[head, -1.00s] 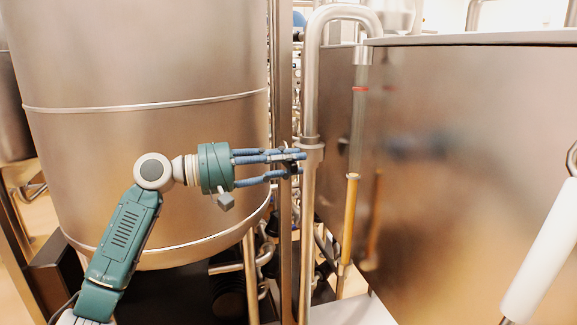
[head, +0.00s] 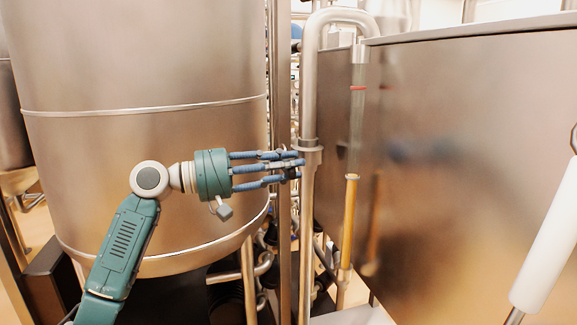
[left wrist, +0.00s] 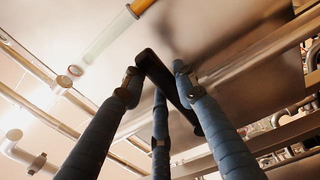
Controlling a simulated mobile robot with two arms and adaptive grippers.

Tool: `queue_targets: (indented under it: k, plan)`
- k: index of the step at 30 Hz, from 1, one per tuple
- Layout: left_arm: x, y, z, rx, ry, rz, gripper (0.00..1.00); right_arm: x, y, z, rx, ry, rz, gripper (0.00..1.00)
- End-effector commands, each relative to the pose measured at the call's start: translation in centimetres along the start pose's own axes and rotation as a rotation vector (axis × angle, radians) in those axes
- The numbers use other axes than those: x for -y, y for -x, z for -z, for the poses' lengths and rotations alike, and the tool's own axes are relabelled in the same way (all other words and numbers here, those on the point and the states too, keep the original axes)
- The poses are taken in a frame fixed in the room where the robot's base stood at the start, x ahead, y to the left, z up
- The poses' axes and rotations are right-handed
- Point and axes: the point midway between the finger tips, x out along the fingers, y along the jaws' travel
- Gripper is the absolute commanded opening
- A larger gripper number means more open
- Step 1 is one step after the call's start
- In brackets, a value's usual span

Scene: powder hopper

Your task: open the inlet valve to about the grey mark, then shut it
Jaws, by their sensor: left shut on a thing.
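My left gripper (head: 298,167) reaches in from the left, in front of the tank, with its fingertips beside the upright steel pipe. Its blue fingers are shut on a dark bar, which seems to be the inlet valve's handle (left wrist: 166,80), seen between the fingers in the left wrist view. In the head view the fingers hide most of the handle. I cannot make out the grey mark. A clear sight tube (head: 357,130) with a red ring (head: 358,88) stands right of the pipe, with a yellow column (head: 349,220) in its lower part. My right gripper is not in view.
The large steel tank (head: 140,60) fills the left, close behind my left arm. The bent steel pipe (head: 309,90) stands just right of my fingertips. A broad steel wall (head: 470,150) closes the right side. More pipes crowd the gap below.

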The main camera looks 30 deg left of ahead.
Motion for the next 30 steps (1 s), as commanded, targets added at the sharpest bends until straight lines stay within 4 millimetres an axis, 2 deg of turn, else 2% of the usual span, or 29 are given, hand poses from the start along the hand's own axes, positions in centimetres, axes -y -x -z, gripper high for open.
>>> queue_targets:
  k: [1, 3, 15, 19, 23, 30]
  plan:
    - [2.0, -0.4, -0.6, 0.020, -0.010, 0.043, 0.32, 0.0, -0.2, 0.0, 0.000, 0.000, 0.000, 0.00]
    - [2.0, -0.4, -0.6, 0.020, -0.008, 0.043, 0.46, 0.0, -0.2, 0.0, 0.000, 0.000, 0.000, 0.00]
    - [2.0, -0.4, -0.7, 0.021, -0.006, 0.042, 0.46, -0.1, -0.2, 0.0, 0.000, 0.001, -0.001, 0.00]
    - [2.0, 0.2, -0.6, 0.020, -0.006, 0.042, 0.46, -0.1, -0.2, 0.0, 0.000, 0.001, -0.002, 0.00]
    - [1.8, 2.2, -0.5, 0.015, -0.006, 0.039, 0.46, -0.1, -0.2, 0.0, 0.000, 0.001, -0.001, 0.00]
    - [1.1, 7.6, -0.1, 0.001, -0.007, 0.024, 0.46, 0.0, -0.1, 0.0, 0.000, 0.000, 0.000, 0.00]
